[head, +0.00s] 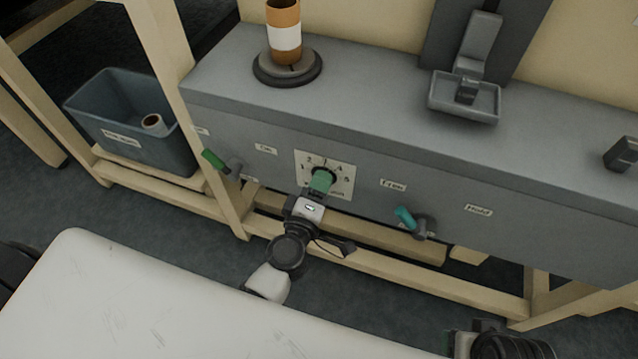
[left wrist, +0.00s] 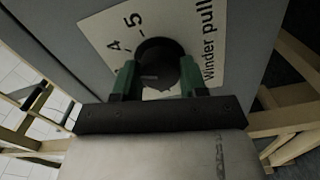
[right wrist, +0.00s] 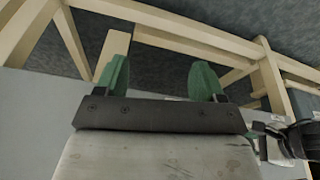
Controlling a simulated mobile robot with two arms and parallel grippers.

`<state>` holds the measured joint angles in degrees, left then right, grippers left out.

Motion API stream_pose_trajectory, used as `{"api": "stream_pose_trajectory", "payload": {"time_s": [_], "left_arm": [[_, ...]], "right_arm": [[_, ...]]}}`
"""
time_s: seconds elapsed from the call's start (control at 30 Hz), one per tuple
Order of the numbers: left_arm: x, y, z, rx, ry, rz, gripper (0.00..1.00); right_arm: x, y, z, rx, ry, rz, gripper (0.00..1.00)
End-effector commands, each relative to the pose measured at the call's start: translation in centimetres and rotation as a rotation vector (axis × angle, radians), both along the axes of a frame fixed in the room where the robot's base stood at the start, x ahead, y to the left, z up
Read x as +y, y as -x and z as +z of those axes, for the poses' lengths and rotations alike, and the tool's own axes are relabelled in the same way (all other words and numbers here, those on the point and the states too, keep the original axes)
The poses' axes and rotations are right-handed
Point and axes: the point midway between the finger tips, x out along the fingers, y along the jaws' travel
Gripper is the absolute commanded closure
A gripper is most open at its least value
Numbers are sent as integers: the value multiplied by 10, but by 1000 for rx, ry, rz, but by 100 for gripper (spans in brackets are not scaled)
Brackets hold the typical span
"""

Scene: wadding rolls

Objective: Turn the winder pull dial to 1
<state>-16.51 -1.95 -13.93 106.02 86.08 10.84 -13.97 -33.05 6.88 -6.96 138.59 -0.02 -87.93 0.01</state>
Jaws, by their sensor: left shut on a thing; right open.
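The winder pull dial is a dark round knob on a white scale plate (head: 342,185) on the front of the grey machine. In the left wrist view the dial (left wrist: 160,66) sits between my green fingers, and the plate (left wrist: 205,25) shows "4", "5" and "Winder pull". My left gripper (head: 322,180) is shut on the dial; it also shows in the left wrist view (left wrist: 159,80). The dial's pointer cannot be made out. My right gripper (right wrist: 172,80) is open and empty, away from the dial.
A green-handled lever (head: 214,160) is left of the dial and a teal-handled one (head: 405,217) right of it. An orange and white roll (head: 284,30) stands on the machine top. A grey bin (head: 130,120) is at the left. A white surface (head: 130,300) fills the foreground.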

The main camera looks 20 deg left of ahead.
Motion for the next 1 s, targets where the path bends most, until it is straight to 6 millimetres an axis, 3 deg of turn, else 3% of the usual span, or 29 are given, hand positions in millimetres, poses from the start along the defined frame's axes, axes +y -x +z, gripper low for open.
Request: {"api": "stream_pose_trajectory", "payload": {"time_s": [0.43,1.0], "left_arm": [[0,0,-1,17,427,1,81],[0,0,-2,35,970,2,81]], "right_arm": [[1,-9,-7,-12,0,2,31],[2,1,2,-1,-6,0,31]]}}
